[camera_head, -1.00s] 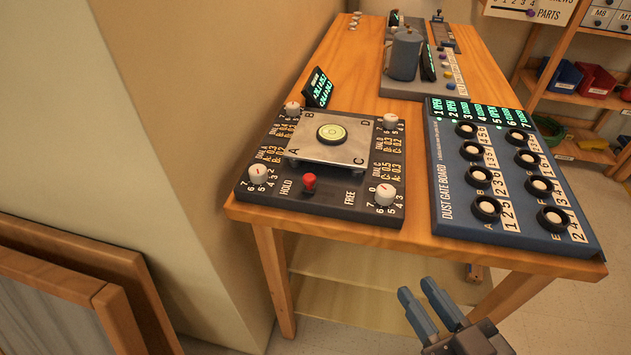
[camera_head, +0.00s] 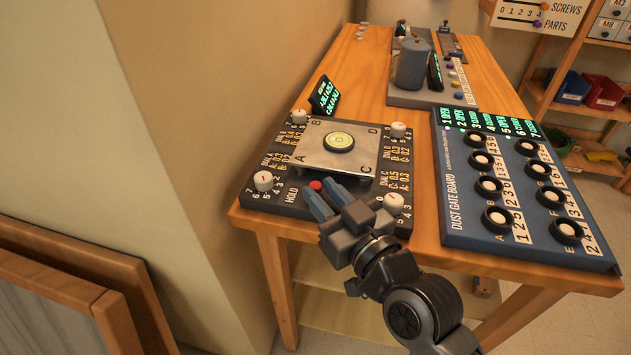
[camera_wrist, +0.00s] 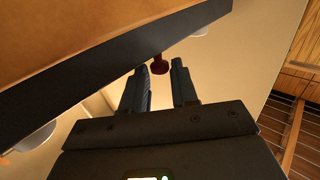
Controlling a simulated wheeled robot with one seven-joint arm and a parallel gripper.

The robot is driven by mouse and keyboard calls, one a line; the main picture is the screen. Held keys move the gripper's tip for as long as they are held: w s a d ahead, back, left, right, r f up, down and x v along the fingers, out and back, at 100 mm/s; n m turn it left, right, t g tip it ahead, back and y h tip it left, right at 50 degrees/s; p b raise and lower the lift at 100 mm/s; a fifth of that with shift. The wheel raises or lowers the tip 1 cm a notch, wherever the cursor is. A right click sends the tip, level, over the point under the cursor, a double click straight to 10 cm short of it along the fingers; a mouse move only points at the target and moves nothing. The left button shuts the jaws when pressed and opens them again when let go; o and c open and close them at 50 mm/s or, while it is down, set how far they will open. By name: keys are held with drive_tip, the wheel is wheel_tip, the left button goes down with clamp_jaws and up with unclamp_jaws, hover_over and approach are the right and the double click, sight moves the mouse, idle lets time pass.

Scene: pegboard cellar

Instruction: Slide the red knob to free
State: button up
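The red knob (camera_head: 316,185) is at the HOLD end of its slot, at the front of a dark levelling panel (camera_head: 268,205). The FREE label is hidden behind my gripper (camera_head: 320,192). My gripper reaches in from the front right, with its blue fingers apart. In the wrist view the dark red knob (camera_wrist: 160,64) shows between the tips of my open gripper (camera_wrist: 161,70), near the panel edge (camera_wrist: 75,95). I cannot tell whether either finger touches it.
A metal plate (camera_head: 303,158) with a round bubble level (camera_head: 338,142) sits on the panel. White dials stand at its corners, one (camera_head: 393,203) close beside my gripper. The blue dust gate board (camera_head: 460,225) lies to the right. A small display (camera_head: 324,95) stands behind.

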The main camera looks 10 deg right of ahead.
drive_tip(key=shift+x, duration=1.45)
clamp_jaws()
